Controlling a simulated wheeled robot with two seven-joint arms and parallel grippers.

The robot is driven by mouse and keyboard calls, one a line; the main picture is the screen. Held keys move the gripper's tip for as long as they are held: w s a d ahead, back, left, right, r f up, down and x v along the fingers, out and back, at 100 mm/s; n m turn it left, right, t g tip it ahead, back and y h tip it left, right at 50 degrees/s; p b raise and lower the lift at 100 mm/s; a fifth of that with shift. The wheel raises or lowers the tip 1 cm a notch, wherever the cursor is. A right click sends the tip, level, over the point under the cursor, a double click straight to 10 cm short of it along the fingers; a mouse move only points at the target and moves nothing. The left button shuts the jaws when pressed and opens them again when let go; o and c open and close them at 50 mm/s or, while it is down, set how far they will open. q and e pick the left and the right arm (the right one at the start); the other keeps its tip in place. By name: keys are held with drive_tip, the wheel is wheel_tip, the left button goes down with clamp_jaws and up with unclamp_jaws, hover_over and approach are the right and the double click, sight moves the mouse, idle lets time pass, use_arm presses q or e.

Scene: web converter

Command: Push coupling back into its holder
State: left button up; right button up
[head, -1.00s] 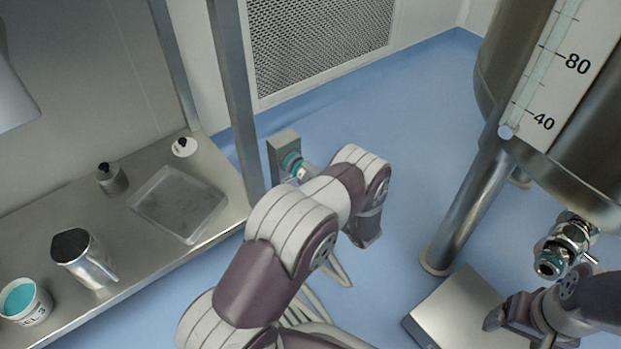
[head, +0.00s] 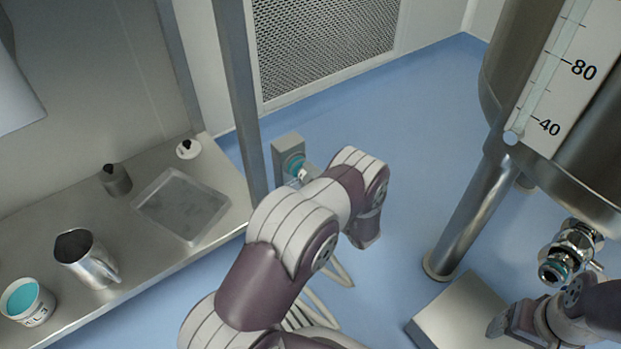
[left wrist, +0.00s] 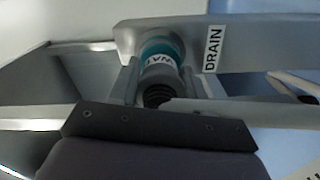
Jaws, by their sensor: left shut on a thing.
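The coupling (left wrist: 160,66) has a teal ring, a white label and a dark ribbed end. In the left wrist view it sits between the fingers of my left gripper (left wrist: 154,85), which is shut on it. Its teal end meets the grey holder (left wrist: 195,45) marked DRAIN; how deep it sits cannot be told. In the head view the grey holder (head: 288,150) stands beside the post, with the coupling's teal ring (head: 293,163) at its face. My left arm hides most of the left gripper there. My right gripper (head: 505,322) is at the lower right; its jaws are unclear.
A steel shelf (head: 130,225) on the left holds a tray (head: 180,205), a jug (head: 85,255) and a tub (head: 27,302). A steel post (head: 240,100) stands close to the holder. A tank (head: 500,100) with a valve (head: 570,252) is at the right. Blue floor lies between.

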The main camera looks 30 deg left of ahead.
use_arm(q)
drive_tip(key=o, duration=1.4)
drive_tip(key=p+v, duration=0.5)
drive_tip(key=v, duration=0.7)
drive_tip(key=shift+d+p, duration=0.35)
drive_tip(key=shift+s, duration=0.15)
